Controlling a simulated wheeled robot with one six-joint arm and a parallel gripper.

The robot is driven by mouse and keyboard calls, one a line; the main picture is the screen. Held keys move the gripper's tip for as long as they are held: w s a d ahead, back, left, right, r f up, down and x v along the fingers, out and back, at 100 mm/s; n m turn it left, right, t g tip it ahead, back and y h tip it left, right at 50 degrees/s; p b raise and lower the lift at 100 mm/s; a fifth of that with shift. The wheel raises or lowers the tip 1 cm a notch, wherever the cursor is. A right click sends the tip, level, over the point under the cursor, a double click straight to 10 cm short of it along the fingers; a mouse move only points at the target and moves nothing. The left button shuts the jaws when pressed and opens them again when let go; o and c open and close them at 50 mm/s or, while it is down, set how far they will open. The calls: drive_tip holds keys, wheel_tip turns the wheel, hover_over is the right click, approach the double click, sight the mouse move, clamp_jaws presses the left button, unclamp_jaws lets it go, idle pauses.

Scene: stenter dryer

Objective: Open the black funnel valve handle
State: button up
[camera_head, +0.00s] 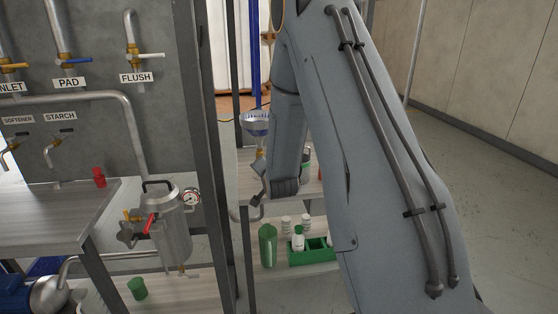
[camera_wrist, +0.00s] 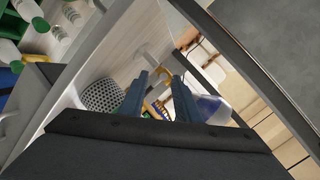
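The funnel (camera_head: 256,123) stands in the gap behind the dark upright post, with a brass fitting (camera_head: 260,152) below it. My gripper (camera_head: 258,183) is just below this fitting in the head view, at the end of my grey arm. In the wrist view my gripper (camera_wrist: 160,77) shows two blue-grey fingers standing apart. A yellow-brass part (camera_wrist: 152,103) shows between and behind them, and a pale funnel-like shape (camera_wrist: 212,108) lies to their right. I cannot make out the black handle clearly, nor whether the fingers touch anything.
The dark post (camera_head: 195,150) stands left of my gripper. A shelf (camera_head: 230,190) lies behind it. Below are a green bottle (camera_head: 267,245) and a green crate (camera_head: 312,256) with white bottles. A steel canister with a red handle (camera_head: 150,222) is further left. Open floor lies right.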

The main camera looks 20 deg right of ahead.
drive_tip(key=w+d+m+t, duration=0.1)
drive_tip(key=w+d+f+m+t, duration=0.1)
drive_tip(key=d, duration=0.1)
drive_tip(key=w+d+f+m+h, duration=0.1)
drive_tip(key=shift+d+m+t, duration=0.2)
drive_tip(key=shift+m+t, duration=0.1)
drive_tip(key=shift+t, duration=0.1)
drive_tip(key=d+m+t, duration=0.1)
drive_tip(key=d+f+m+t+h, duration=0.1)
drive_tip(key=d+m, duration=0.1)
drive_tip(key=shift+s+d+f+m+t+h, duration=0.15)
drive_tip(key=shift+d+f+m+t+h, duration=0.15)
drive_tip(key=shift+t, duration=0.1)
drive_tip(key=shift+s+d+f+m+t+h, duration=0.1)
drive_tip(key=shift+s+d+m+t+h, duration=0.15)
drive_tip(key=shift+d+m, duration=0.2)
drive_tip(key=shift+p+x, duration=1.15)
drive_tip(key=shift+x, duration=2.7)
drive_tip(key=shift+a, duration=0.1)
clamp_jaws()
